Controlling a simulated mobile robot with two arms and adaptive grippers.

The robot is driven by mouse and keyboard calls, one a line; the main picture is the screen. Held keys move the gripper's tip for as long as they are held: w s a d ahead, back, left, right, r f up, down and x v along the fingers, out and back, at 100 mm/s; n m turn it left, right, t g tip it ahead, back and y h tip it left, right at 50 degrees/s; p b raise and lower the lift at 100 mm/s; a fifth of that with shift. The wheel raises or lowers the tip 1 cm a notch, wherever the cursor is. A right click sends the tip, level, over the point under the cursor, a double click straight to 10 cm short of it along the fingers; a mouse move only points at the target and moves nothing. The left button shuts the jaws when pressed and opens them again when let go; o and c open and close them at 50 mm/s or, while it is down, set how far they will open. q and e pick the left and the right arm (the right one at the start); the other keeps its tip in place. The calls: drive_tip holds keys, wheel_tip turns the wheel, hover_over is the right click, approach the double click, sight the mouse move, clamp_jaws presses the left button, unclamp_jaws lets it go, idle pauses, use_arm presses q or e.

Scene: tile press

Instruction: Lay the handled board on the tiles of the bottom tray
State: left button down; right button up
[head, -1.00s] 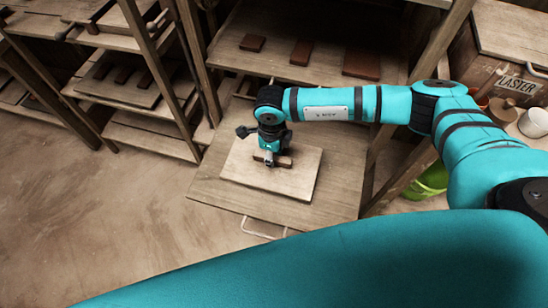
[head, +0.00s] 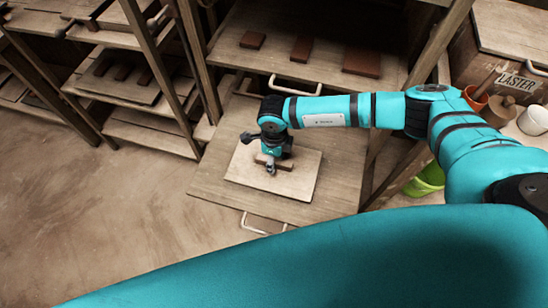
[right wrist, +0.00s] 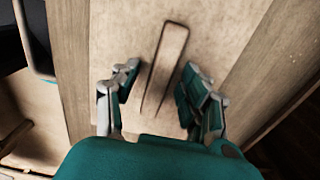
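The handled board (head: 304,178) is a pale flat panel with a brown bar handle (head: 286,163). It lies over the pulled-out bottom tray (head: 340,188), and any tiles beneath it are hidden. My right gripper (head: 270,167) is down at the handle. In the right wrist view, the fingers of my right gripper (right wrist: 160,83) stand apart on either side of the handle (right wrist: 168,50), with gaps visible. The board's pale surface (right wrist: 225,35) fills the middle of that view. My left gripper is out of view.
The tray's front has a metal pull (head: 264,225). A shelf above holds several brown tiles (head: 361,62). Wooden posts (head: 425,75) flank the rack. A green bucket (head: 425,180) stands at the right. The floor at left (head: 130,215) is clear.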

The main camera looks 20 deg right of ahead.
drive_tip(key=shift+r, duration=0.55)
wheel_tip(320, 180, up, 11)
drive_tip(key=shift+b, duration=0.4)
